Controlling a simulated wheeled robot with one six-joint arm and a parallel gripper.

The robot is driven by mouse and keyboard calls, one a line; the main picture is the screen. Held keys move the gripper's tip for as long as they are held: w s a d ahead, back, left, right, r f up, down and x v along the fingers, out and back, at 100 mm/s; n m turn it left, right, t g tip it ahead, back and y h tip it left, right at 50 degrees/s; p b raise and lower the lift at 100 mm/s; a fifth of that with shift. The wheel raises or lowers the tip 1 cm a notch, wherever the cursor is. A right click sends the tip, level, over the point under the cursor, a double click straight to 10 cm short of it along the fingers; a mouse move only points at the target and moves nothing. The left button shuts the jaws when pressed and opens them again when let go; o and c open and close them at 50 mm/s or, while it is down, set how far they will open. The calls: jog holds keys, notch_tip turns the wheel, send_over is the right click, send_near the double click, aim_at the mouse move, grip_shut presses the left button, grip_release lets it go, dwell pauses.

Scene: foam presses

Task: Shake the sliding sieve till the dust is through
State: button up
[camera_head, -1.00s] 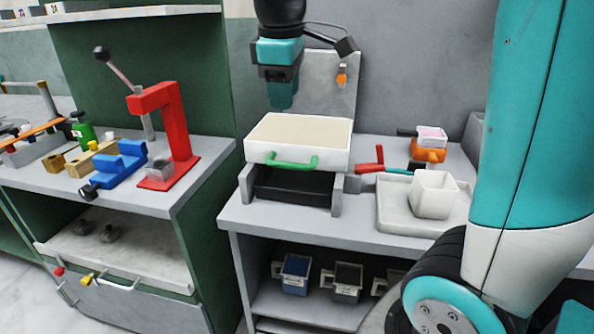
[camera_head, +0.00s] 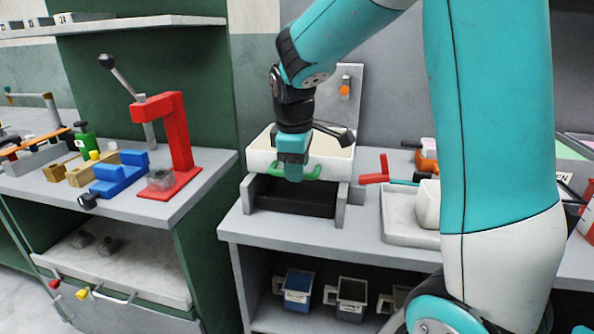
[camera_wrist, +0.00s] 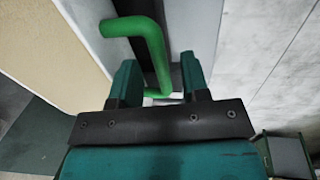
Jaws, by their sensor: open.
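The sliding sieve (camera_head: 262,158) is a white box with a pale beige layer inside, resting on a grey stand (camera_head: 250,192) above a black tray (camera_head: 295,197). Its green handle (camera_head: 312,172) is on the front face and partly hidden by my gripper in the head view. My gripper (camera_head: 293,178) is in front of the handle. In the wrist view my gripper (camera_wrist: 160,80) is open, with the green handle (camera_wrist: 147,38) reaching in between the two fingers. Whether they touch it I cannot tell.
A red lever (camera_head: 374,172) and a grey tray (camera_head: 400,220) with a white cup stand right of the sieve. A red press (camera_head: 178,145) and blue block (camera_head: 120,172) are on the left bench. Several mugs (camera_head: 298,288) sit on the shelf below.

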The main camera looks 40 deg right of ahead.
jog(key=shift+d+f, duration=0.1)
jog(key=shift+f, duration=0.4)
grip_shut()
jog(key=w+d+p, duration=0.2)
jog(key=d, duration=0.1)
jog(key=w+d+p, duration=0.1)
jog(key=w+d, duration=0.2)
jog(key=shift+w+d+r+p, duration=0.1)
jog(key=shift+w+d+p, duration=0.1)
jog(key=shift+d+p, duration=0.15)
jog(key=shift+c, duration=0.6)
grip_release()
jog(key=shift+d, duration=0.1)
jog(key=shift+o, duration=0.6)
notch_tip(320, 180, up, 17)
jog(key=s+a+p, duration=0.1)
jog(key=s+a, duration=0.1)
jog(key=a, duration=0.1)
